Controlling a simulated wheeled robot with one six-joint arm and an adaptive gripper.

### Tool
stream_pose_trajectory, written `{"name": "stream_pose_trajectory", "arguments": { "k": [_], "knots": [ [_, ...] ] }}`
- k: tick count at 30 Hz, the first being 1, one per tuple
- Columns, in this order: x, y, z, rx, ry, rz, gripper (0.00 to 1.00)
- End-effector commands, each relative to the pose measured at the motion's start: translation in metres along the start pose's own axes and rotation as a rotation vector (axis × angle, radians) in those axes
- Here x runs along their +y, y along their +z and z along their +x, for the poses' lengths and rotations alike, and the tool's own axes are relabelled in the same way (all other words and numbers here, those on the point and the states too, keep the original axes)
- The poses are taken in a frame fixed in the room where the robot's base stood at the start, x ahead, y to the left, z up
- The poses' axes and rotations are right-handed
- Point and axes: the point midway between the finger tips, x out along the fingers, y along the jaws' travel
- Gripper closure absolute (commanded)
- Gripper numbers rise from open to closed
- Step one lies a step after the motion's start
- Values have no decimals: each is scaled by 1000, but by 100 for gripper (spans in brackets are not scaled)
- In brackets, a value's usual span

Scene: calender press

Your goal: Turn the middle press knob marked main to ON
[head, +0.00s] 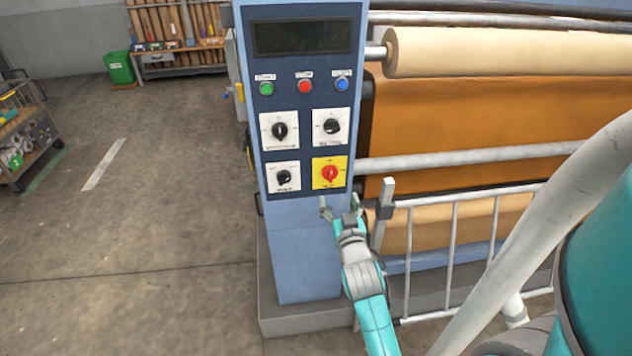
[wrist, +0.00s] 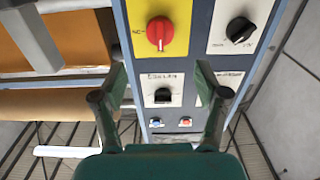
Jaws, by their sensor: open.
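The press's blue control panel (head: 307,100) carries several knobs. A red knob (head: 330,174) on a yellow plate is at the panel's lower right in the head view. Its label is too small to read, so I cannot confirm which knob is marked main. The red knob is also at the top middle of the wrist view (wrist: 159,32), its grip roughly upright. My gripper (head: 341,207) is open and empty, just below the yellow plate in the head view. In the wrist view, its fingers (wrist: 161,78) stand apart, with the red knob beyond them.
Black knobs (head: 280,131), (head: 331,126) and (head: 284,177) sit on white plates around it. Green (head: 266,88), red (head: 305,86) and blue (head: 341,85) buttons line up above. A metal guard rail (head: 455,205) stands right of my gripper.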

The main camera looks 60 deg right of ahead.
Motion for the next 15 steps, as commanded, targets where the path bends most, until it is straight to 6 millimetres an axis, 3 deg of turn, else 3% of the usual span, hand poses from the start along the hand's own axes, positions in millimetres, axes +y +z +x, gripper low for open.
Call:
{"name": "stream_pose_trajectory", "arguments": {
  "k": [5,15],
  "knots": [
    [0,0,16,1,1,1,27],
    [0,-1,71,2,0,1,27]
  ]
}}
